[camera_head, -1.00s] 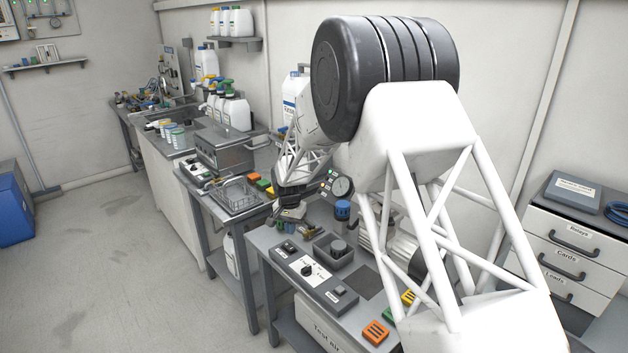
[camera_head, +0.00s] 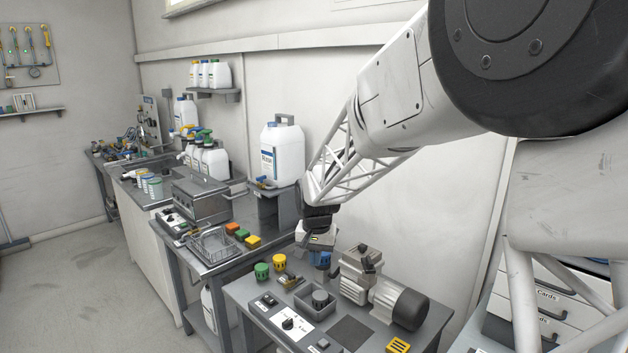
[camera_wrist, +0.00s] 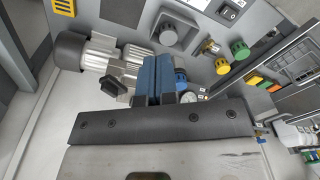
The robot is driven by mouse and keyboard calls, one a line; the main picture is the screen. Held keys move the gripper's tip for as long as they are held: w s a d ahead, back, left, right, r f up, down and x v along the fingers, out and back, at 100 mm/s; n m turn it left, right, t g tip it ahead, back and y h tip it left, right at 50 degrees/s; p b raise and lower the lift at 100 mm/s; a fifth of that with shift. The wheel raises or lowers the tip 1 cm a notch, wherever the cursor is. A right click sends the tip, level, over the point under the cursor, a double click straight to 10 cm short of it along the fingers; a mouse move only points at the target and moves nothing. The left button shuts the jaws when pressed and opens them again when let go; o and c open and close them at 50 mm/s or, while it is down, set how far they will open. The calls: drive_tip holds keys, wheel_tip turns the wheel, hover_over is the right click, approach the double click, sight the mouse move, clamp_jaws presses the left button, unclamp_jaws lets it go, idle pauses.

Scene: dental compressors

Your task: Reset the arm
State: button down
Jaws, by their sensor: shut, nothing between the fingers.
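My arm reaches from the upper right of the head view down over the workbench. My gripper (camera_head: 318,240) hangs behind the bench's far left part, and its fingertips are hard to make out there. In the wrist view, the two blue fingers of my gripper (camera_wrist: 156,62) are pressed together with nothing between them. They point over the bench, beside the compressor (camera_wrist: 112,65) with its dark motor end. The compressor also shows in the head view (camera_head: 372,285), right of my gripper. A blue-capped part (camera_wrist: 181,80) stands close beside the fingers.
On the bench are a green knob (camera_head: 262,271), a yellow knob (camera_head: 279,262), a grey box with a round knob (camera_head: 319,299), a switch panel (camera_head: 288,322) and a yellow block (camera_head: 398,345). A wire basket (camera_head: 212,243) and a large white jug (camera_head: 282,152) stand beyond. The left floor is clear.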

drive_tip(key=s+d+r, duration=0.6)
drive_tip(key=s+d, duration=0.1)
drive_tip(key=s, duration=0.3)
drive_tip(key=s+d, duration=0.3)
drive_tip(key=s, duration=0.7)
drive_tip(key=s+d+r+n+t, duration=0.1)
drive_tip(key=s+d, duration=0.3)
drive_tip(key=s, duration=0.6)
drive_tip(key=s+d+r+n, duration=0.1)
drive_tip(key=s+d, duration=0.3)
drive_tip(key=s, duration=0.6)
drive_tip(key=shift+t, duration=0.4)
drive_tip(key=shift+w, duration=0.2)
